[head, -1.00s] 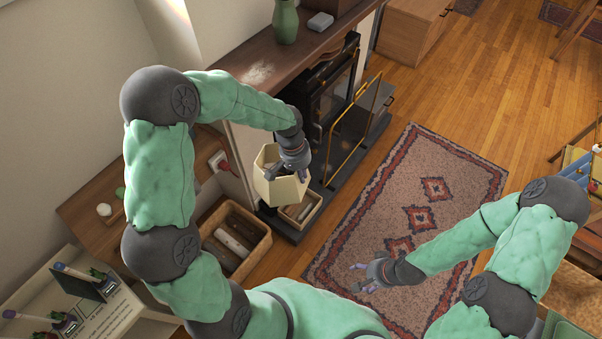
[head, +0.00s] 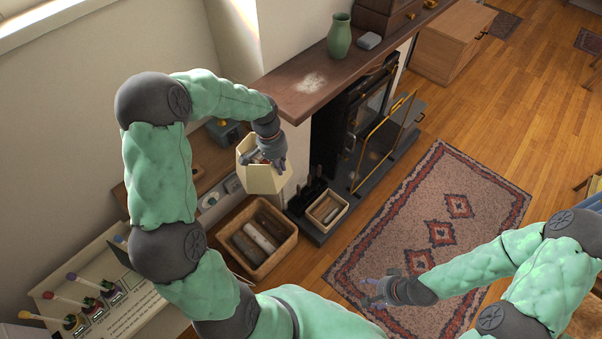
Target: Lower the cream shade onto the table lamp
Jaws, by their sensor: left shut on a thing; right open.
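The cream shade (head: 262,181) is a faceted, open-topped piece held in the air in front of the fireplace wall. My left gripper (head: 273,160) is shut on it, with its fingers reaching down inside the upper opening. The shade hangs above and beside the wooden side table (head: 180,178) and hides part of it. A dark grey object with a small brass-coloured part (head: 222,126) stands behind my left arm; I cannot tell whether it is the table lamp. My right gripper (head: 374,291) is open and empty over the rug.
A wicker basket of logs (head: 290,243) stands on the floor below the shade. A smaller box (head: 343,212) sits on the hearth. The mantel shelf (head: 290,105), bearing a green vase (head: 340,38), juts out close to my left forearm. The patterned rug (head: 470,185) is clear.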

